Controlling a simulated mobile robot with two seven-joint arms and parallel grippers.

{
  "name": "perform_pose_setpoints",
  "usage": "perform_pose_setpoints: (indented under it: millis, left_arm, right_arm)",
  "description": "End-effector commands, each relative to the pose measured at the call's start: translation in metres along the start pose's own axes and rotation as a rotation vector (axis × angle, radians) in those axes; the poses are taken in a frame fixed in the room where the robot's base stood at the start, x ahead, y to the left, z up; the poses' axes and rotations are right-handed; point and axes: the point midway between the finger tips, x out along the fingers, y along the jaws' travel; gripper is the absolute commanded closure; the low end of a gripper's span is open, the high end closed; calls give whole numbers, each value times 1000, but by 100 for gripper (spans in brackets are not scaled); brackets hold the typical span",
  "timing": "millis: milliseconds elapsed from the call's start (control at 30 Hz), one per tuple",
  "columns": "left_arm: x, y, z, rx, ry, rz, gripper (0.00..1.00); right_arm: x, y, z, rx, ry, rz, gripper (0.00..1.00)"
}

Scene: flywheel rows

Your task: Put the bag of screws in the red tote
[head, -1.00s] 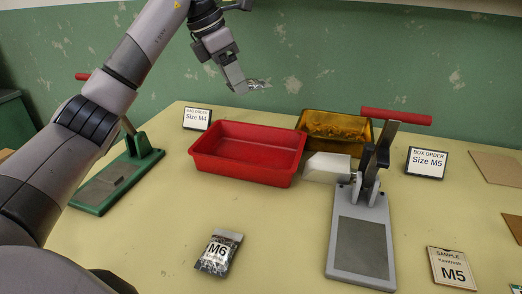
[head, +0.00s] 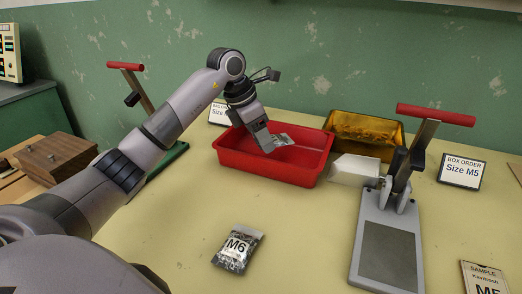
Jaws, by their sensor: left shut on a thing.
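The red tote (head: 262,165) stands open in the middle of the table. My left gripper (head: 272,144) is over the tote, pointing down, shut on a small bag (head: 283,140) with grey, shiny contents. The bag is at or just above the tote's opening; I cannot tell whether it touches the inside. Its label is not readable. Another bag of screws marked M6 (head: 238,248) lies on the table in front of the tote. My right gripper is not in view.
An amber bin (head: 362,133) with contents stands behind right of the tote, with a white scoop-like piece (head: 354,170) before it. A grey lever press (head: 388,235) stands at right. A green press with red handle (head: 126,66) is at left, partly behind my arm.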

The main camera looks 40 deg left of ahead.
Motion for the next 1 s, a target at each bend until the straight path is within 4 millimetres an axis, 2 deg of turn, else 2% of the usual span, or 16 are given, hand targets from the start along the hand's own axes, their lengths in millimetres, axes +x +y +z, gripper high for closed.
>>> perform_pose_setpoints:
  millis: [300, 667, 700, 1000]
  left_arm:
    - [34, -1, -14, 2, 0, -1, 82]
    - [38, 0, -16, 1, 0, 0, 82]
    - [37, 0, -15, 1, 0, 0, 33]
    - [36, 0, -15, 1, 0, -1, 33]
  right_arm:
    - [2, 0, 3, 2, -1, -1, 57]
    - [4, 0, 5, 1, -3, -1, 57]
    - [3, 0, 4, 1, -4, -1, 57]
    - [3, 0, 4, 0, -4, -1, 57]
